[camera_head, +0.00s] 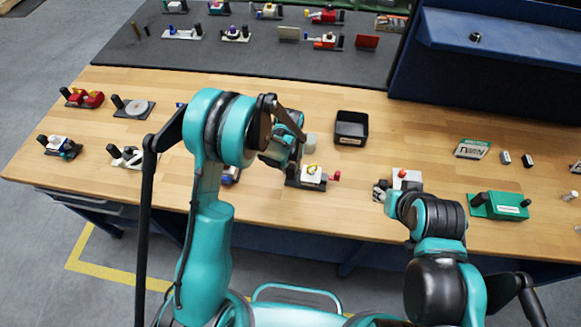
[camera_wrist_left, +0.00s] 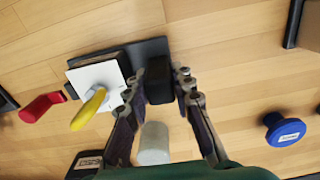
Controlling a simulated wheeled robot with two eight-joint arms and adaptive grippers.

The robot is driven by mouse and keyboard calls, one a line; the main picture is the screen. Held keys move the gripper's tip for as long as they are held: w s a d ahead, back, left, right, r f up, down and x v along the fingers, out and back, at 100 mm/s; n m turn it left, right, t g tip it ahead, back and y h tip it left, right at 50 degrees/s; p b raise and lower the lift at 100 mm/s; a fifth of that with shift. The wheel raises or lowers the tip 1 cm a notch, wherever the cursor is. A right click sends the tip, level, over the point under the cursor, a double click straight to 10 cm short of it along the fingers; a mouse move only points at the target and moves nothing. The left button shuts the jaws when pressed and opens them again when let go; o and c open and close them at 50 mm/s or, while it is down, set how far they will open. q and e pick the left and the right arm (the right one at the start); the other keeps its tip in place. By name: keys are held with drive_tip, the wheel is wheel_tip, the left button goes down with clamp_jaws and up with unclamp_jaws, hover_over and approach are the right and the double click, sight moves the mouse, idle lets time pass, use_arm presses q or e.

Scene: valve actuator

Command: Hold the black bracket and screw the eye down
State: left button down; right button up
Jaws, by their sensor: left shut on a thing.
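The valve unit has a dark base, a white plate (camera_head: 313,171), a yellow eye (camera_wrist_left: 88,109) and a red knob (camera_wrist_left: 41,108). It lies on the wooden table in front of me. The yellow eye leans out over the white plate (camera_wrist_left: 94,76) in the left wrist view. The upright black bracket (camera_wrist_left: 158,82) stands at the end of the base. My left gripper (camera_wrist_left: 160,76) is shut on the bracket, one finger on each side. My right gripper (camera_head: 381,190) is right of the unit, beside another white-topped part; its fingers are too small to read.
A black bin (camera_head: 351,128) stands behind the unit. A pale cylinder (camera_wrist_left: 154,144) and a blue knob (camera_wrist_left: 285,130) are near my left gripper. The white-topped part with a red knob (camera_head: 405,178) is by my right gripper. A green unit (camera_head: 498,206) lies farther right.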

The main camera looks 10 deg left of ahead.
idle(1.2)
drive_tip(key=shift+c, duration=0.9)
drive_tip(key=shift+w+a+r+n, duration=0.2)
drive_tip(key=shift+w+n, duration=0.1)
drive_tip(key=shift+n, duration=0.1)
drive_tip(key=n+g+y, duration=0.1)
drive_tip(key=n+g, duration=0.4)
drive_tip(key=n, duration=1.8)
hover_over(313, 165)
drive_tip(key=s+d, duration=0.1)
drive_tip(key=s, duration=0.1)
drive_tip(key=s+d+x, duration=0.1)
drive_tip(key=x, duration=1.4)
drive_tip(key=s+x, duration=0.1)
drive_tip(key=x, duration=0.3)
drive_tip(key=shift+a+f, duration=0.1)
drive_tip(key=shift+f, duration=0.1)
clamp_jaws()
